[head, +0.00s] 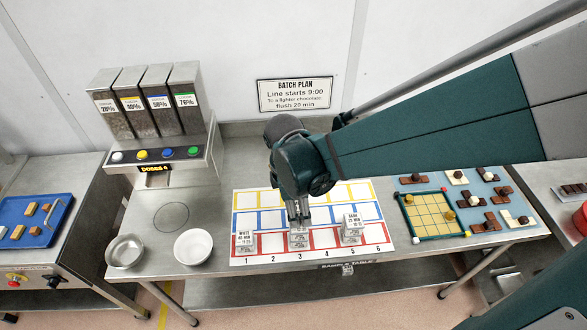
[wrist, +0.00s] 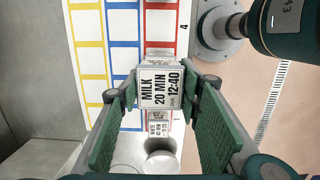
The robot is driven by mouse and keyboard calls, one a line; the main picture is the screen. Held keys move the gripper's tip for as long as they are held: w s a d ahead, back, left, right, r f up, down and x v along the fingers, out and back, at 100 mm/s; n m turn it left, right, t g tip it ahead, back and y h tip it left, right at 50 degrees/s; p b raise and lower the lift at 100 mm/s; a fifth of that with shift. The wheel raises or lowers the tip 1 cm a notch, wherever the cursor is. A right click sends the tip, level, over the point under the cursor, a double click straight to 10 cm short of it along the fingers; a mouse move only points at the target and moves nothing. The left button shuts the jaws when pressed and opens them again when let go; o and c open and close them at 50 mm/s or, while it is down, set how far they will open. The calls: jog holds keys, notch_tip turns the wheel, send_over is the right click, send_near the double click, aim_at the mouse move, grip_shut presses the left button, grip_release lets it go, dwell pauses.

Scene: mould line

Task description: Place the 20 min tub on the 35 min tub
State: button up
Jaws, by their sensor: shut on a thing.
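My gripper (head: 298,222) points down over the red row of the board and is shut on a pale tub (head: 299,240). In the wrist view this tub (wrist: 160,90) reads MILK 20 MIN 12:40, between my green fingers. I cannot tell whether it touches the board or hangs just above it. A tub labelled DARK (head: 351,228) stands to its right near column 5; its minutes are too small to read surely. A tub labelled WHITE (head: 246,242) stands at column 1 to the left. Which of these is the 35 min tub I cannot read for certain.
The board (head: 276,193) has yellow, blue and red rows. A white bowl (head: 193,246) and a metal bowl (head: 125,251) stand left of it. A yellow grid tray (head: 437,214) and a blue mat with chocolates (head: 487,177) lie to the right. A dispenser (head: 160,125) stands behind left.

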jog(key=shift+f, duration=2.05)
jog(key=shift+f, duration=0.15)
jog(key=o, duration=1)
jog(key=shift+c, duration=0.2)
jog(key=shift+r, duration=0.2)
jog(key=shift+a+r, duration=0.25)
jog(key=shift+r, duration=1.7)
jog(key=shift+a+r, duration=0.25)
jog(key=shift+r, duration=1.75)
jog(key=shift+a+r, duration=0.25)
jog(key=shift+r, duration=1.7)
